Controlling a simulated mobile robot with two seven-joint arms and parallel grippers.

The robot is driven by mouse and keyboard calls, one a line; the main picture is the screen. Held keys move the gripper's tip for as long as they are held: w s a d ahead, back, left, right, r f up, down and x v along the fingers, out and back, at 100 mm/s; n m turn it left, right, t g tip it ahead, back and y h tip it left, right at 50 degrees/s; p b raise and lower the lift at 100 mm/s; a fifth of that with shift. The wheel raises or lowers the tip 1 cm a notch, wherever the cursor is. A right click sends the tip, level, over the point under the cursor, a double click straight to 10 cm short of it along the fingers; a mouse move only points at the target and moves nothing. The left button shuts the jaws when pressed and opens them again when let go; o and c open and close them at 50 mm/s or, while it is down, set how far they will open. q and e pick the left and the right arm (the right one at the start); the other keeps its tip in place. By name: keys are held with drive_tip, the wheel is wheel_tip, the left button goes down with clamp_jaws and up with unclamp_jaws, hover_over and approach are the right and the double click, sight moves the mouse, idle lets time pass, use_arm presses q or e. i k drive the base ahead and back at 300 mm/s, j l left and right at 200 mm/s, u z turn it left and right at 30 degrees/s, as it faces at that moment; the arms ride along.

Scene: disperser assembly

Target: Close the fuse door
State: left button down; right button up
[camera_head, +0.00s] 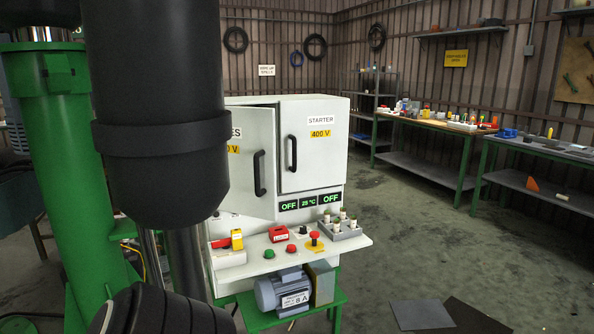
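The fuse door (255,135) is the left door of a white cabinet (335,103). Its label shows only "ES" and part of a yellow voltage sign. The door stands ajar, with its free edge swung out in front of the cabinet face. It has a black vertical handle (259,174) near that edge. A large dark cylinder hides its left part and hinge side. The right door, labelled STARTER (312,150), looks shut and has its own black handle (292,153).
The dark cylinder (160,110) and a green column (70,160) fill the left foreground. Below the doors, a white shelf (345,243) carries buttons, a red padlock-like block and a grey fuse holder (341,230). A motor (285,291) sits underneath. Floor at right is mostly clear.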

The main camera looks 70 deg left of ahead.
sight(251, 147)
drive_tip(key=i+u, duration=0.4)
drive_tip(key=i+l+u, duration=0.15)
drive_tip(key=i+u, duration=0.8)
drive_tip(key=u, duration=0.2)
drive_tip(key=i+u, duration=0.35)
drive_tip(key=k, duration=0.1)
